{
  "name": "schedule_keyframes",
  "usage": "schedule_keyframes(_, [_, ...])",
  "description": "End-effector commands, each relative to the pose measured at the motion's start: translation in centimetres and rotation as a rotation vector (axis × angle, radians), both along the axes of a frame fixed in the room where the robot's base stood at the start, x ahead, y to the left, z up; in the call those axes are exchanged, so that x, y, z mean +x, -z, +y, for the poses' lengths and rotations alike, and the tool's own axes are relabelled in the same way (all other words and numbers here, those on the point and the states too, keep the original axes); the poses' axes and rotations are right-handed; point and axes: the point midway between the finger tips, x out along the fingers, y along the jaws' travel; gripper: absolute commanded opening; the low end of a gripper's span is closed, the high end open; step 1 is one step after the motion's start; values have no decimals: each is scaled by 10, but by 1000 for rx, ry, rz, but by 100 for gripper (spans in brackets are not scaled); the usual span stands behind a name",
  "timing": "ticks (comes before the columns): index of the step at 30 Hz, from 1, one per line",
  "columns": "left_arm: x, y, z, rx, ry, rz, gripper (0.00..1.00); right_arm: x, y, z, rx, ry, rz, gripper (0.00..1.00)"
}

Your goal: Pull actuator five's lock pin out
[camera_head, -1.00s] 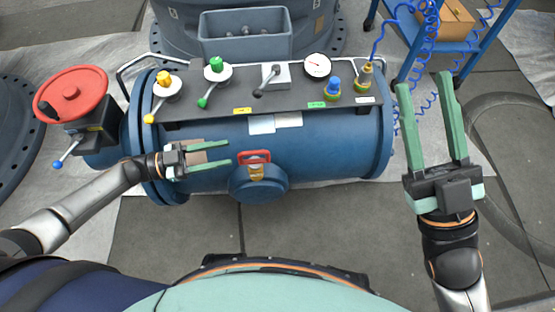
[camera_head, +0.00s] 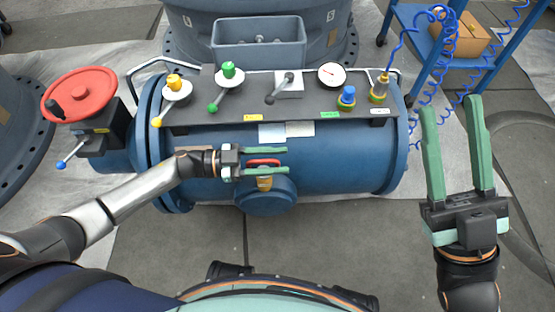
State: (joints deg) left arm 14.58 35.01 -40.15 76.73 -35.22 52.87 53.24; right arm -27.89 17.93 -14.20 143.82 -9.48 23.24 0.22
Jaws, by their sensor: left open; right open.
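A red loop handle (camera_head: 263,162) with a brass-coloured fitting (camera_head: 264,184) sits on a round blue cap (camera_head: 266,202) at the front of the blue cylinder (camera_head: 340,160). It appears to be the lock pin; I can read no number on it. My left gripper (camera_head: 288,160) is open. In the picture, its green fingers lie above and below the red handle, and the lower one covers part of it. I cannot tell whether they touch it. My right gripper (camera_head: 453,102) is open and empty, with fingers pointing up, right of the cylinder.
A dark panel (camera_head: 230,112) on the cylinder carries several levers, a gauge (camera_head: 332,76) and a blue-capped fitting (camera_head: 347,95). A red handwheel (camera_head: 78,95) stands at left. A grey bin (camera_head: 259,43) is behind. A blue cart (camera_head: 415,45) with coiled hoses stands back right.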

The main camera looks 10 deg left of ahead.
Motion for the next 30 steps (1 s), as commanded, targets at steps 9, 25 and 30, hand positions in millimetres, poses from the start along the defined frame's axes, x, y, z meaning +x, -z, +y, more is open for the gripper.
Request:
schedule_keyframes(9, [2,0,-5,1,0,-1,45,0,1,0,0,-2,2,44])
schedule_keyframes(25, [2,0,-5,2,-1,0,0,0,1,0,0,-2,1,44])
schedule_keyframes(30, [2,0,-4,2,-2,-1,0,0,1,0,0,-2,1,44])
